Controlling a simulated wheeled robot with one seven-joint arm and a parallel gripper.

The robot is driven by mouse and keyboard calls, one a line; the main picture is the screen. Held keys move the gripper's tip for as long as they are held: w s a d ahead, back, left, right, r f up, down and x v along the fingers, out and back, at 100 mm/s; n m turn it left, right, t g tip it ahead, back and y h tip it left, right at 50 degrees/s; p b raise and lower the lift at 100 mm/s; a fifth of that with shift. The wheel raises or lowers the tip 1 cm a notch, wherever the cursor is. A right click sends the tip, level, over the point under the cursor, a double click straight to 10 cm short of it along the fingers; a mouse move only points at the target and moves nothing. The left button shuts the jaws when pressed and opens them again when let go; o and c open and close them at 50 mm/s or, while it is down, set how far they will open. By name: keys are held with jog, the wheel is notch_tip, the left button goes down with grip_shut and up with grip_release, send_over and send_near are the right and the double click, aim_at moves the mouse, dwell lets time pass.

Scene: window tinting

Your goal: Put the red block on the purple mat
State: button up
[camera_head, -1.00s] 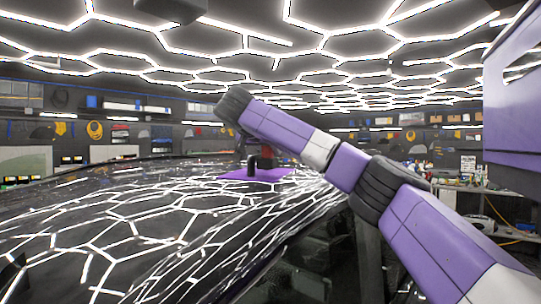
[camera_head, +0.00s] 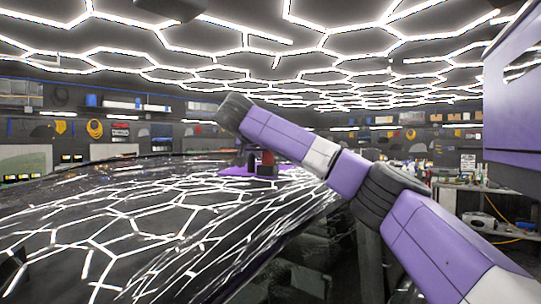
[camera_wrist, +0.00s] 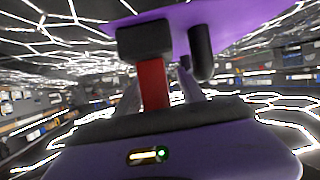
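The purple mat (camera_head: 232,171) lies on the glossy dark car surface near its far edge. It also fills the top of the wrist view (camera_wrist: 235,22). The red block (camera_head: 267,157) is at my gripper (camera_head: 260,165), over the right part of the mat. In the wrist view the block (camera_wrist: 153,85) stands upright between my palm and a black finger pad, which hides its far end. My gripper (camera_wrist: 178,48) appears shut on the block, with the pads apart. I cannot tell whether the block or the pads touch the mat.
The broad dark car surface (camera_head: 130,220) with bright hexagonal reflections is otherwise clear. A cluttered workbench (camera_head: 475,187) stands at the right. Tools and shelves line the back wall. My arm crosses the right half of the head view.

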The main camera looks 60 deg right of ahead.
jog(key=shift+a+r+p, duration=0.15)
jog(key=shift+r+p, duration=0.5)
jog(key=shift+r, duration=0.05)
jog(key=b+v, duration=0.4)
jog(key=v, duration=0.7)
jog(key=shift+a, duration=0.35)
jog(key=shift+s, duration=0.1)
jog(key=shift+s+f, duration=0.1)
